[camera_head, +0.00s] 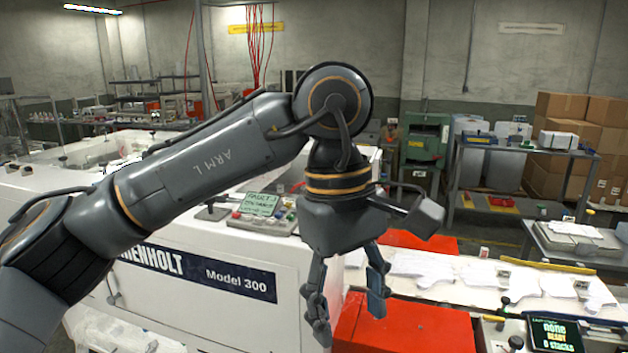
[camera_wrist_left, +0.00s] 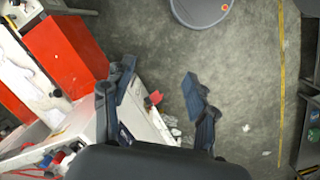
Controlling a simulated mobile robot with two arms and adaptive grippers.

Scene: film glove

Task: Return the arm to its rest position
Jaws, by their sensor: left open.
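My left arm (camera_head: 200,160), marked ARM L, comes in from the left and bends down at its wrist in the head view. My left gripper (camera_head: 347,300) hangs fingers down in front of the white machine and a red box. Its two fingers are apart with nothing between them. My right gripper is in neither view.
The white machine (camera_head: 215,305) labelled Model 300 has a small control panel (camera_head: 262,208) on top. A red box (camera_head: 385,325) stands behind the fingers. A conveyor (camera_head: 480,278) with white stacks runs right, near a display (camera_head: 555,333). Cardboard boxes (camera_head: 560,105) stand far right.

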